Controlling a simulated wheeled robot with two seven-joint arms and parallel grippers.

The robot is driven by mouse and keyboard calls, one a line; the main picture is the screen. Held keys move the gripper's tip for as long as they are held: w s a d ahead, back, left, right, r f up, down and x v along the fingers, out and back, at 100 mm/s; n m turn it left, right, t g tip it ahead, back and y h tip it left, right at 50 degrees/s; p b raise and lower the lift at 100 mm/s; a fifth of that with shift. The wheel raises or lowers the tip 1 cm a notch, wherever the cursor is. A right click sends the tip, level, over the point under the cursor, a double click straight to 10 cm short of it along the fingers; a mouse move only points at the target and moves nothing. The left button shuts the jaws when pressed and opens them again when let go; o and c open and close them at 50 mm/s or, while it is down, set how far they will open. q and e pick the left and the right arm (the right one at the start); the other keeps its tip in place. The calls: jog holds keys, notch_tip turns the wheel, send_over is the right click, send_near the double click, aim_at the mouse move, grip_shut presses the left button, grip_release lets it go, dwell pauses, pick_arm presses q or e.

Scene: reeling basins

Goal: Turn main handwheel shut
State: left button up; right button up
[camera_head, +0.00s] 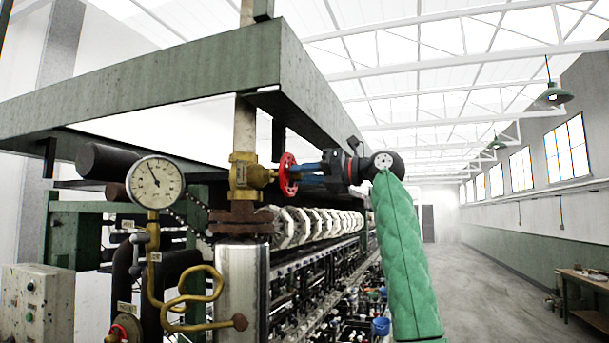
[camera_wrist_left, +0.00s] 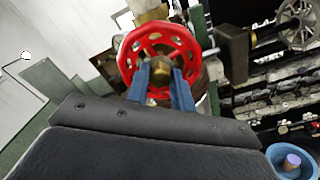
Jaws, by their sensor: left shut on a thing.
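The red main handwheel (camera_head: 287,174) sits on the right side of a brass valve (camera_head: 243,176), which is set in a vertical pipe. In the left wrist view the handwheel (camera_wrist_left: 187,47) faces me, with a brass hub at its centre. My left gripper (camera_head: 297,174) reaches the wheel from the right. Its two blue fingers, seen in the left wrist view (camera_wrist_left: 160,75), lie on either side of the hub and are shut on the wheel. The fingertips' exact contact is partly hidden. My right gripper is not in view.
A pressure gauge (camera_head: 155,182) stands left of the valve. A green beam frame (camera_head: 180,85) hangs above. A silver pipe (camera_head: 242,290) and brass tubing (camera_head: 190,297) are below. A second small red wheel (camera_head: 122,332) is low left.

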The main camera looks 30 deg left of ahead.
pick_arm(q)
jog(key=m, duration=0.3)
jog(key=m+p, duration=0.1)
jog(key=m, duration=0.2)
jog(key=shift+m, duration=0.3)
jog(key=m+p, duration=0.1)
jog(key=m, duration=0.3)
jog(key=shift+f+m, duration=0.1)
jog(key=shift+m, duration=0.8)
jog(key=o, duration=0.9)
jog(key=shift+c, duration=0.2)
jog(key=shift+w, duration=0.1)
jog(key=shift+d, duration=0.15)
